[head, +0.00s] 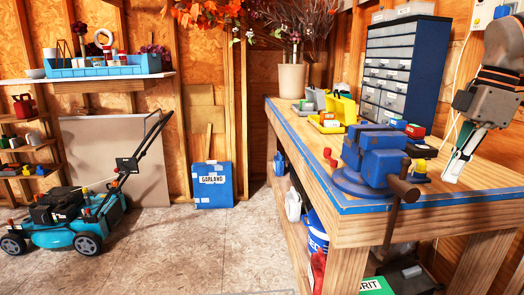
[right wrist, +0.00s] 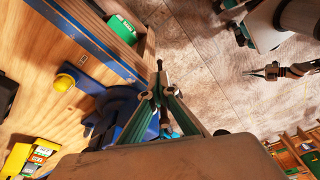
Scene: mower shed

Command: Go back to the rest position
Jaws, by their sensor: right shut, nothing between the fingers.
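My right gripper (head: 455,168) hangs at the right of the head view, fingers pointing down, over the right end of the workbench (head: 430,196). It is shut and empty. In the right wrist view its fingers (right wrist: 160,78) meet at the tips, with the blue vise (right wrist: 115,100) behind them. In the head view the vise (head: 378,155) stands on the bench corner, left of the gripper. What looks like my left gripper (right wrist: 268,73) shows small at the right of the wrist view, over the floor; its jaws are unclear.
A drawer cabinet (head: 395,75) and yellow case (head: 335,115) stand further back on the bench. A teal mower (head: 70,220) stands at left. The floor (head: 190,250) between is clear.

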